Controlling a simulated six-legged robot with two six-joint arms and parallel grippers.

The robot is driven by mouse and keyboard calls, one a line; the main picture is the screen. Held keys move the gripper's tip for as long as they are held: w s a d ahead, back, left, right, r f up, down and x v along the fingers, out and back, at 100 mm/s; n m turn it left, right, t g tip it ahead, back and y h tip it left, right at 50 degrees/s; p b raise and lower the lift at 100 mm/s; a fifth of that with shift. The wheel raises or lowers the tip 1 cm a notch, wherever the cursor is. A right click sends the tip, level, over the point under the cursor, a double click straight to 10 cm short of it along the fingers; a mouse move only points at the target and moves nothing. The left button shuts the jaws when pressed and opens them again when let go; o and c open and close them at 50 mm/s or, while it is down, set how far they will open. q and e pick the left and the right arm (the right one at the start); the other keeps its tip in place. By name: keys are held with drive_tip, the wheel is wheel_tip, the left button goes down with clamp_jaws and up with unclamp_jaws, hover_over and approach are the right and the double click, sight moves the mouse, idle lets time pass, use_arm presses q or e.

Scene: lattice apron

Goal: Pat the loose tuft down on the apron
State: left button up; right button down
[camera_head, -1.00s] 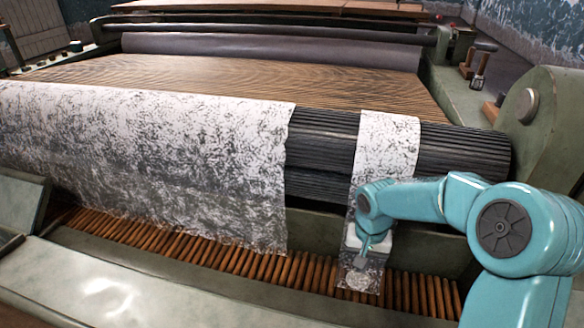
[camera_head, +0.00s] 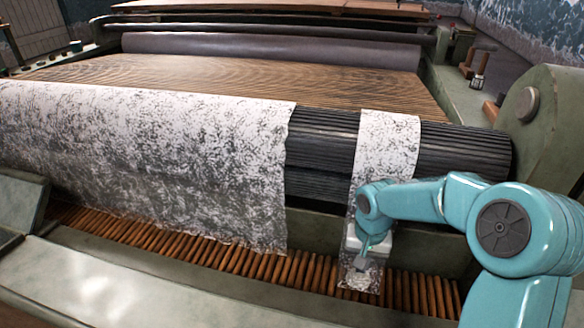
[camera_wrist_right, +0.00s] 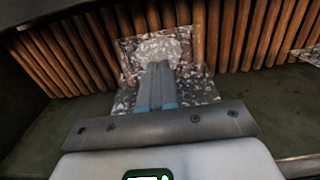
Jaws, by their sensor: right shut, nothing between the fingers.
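The lattice apron (camera_head: 265,262) is a row of brown wooden slats, also seen in the right wrist view (camera_wrist_right: 235,35). A narrow strip of speckled white fibre web (camera_head: 388,150) hangs over the dark fluted roller, and its lower end lies on the slats. The loose tuft, a pale fluffy lump (camera_wrist_right: 158,46), sits on that end; in the head view (camera_head: 358,280) it is small and partly covered. My right gripper (camera_head: 363,262) is shut and empty, its fingertips (camera_wrist_right: 156,66) over the tuft's near edge. I cannot tell whether they touch it. My left gripper is not in view.
A wide speckled fibre web (camera_head: 180,155) covers the roller (camera_head: 325,145) at left and reaches the slats. A green metal rail (camera_head: 200,290) runs along the front. A green machine end frame (camera_head: 545,130) stands at right.

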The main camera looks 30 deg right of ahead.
drive_tip(key=shift+f+b, duration=0.4)
drive_tip(key=shift+f, duration=0.3)
idle(0.6)
drive_tip(key=shift+r, duration=0.2)
wheel_tip(320, 180, up, 8)
drive_tip(key=p, duration=0.6)
drive_tip(key=shift+f+p, duration=0.15)
drive_tip(key=shift+p, duration=0.15)
drive_tip(key=shift+a, duration=0.1)
